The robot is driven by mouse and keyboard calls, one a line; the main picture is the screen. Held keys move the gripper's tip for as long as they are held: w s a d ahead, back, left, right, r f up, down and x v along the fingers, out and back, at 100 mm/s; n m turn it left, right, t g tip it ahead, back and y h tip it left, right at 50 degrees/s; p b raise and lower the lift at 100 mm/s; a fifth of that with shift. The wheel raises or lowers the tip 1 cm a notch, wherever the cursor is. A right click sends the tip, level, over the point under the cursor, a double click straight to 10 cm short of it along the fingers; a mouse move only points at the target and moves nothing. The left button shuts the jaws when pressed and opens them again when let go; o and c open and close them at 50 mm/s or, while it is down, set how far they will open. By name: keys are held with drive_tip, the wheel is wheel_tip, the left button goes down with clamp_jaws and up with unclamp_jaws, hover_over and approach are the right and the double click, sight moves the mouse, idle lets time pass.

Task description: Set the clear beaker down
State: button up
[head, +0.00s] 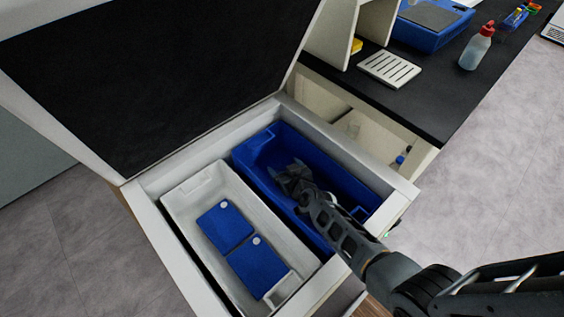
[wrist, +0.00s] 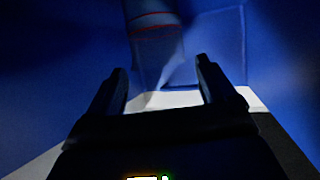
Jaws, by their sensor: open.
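My gripper (head: 291,174) is down inside the blue bin in the head view. In the wrist view its two fingers (wrist: 163,88) stand wide apart with nothing clasped between them. Ahead of the fingers, at the top of the wrist view, is a see-through, blue-tinted round shape with thin reddish lines, which looks like the clear beaker (wrist: 154,45). It looks apart from the fingers, but the dark picture hides its lower outline and what it rests on. I cannot make out the beaker in the head view.
The blue bin (head: 268,193) sits in an open white chest beside a white bin (head: 186,214) holding two blue blocks (head: 224,227). The raised lid (head: 150,80) stands behind. A black counter (head: 428,85) at the right carries a red-capped bottle (head: 476,50) and a slotted white plate (head: 390,69).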

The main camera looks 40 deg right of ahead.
drive_tip(key=p+v, duration=0.2)
drive_tip(key=v, duration=0.3)
drive_tip(key=shift+c, duration=0.4)
idle(1.0)
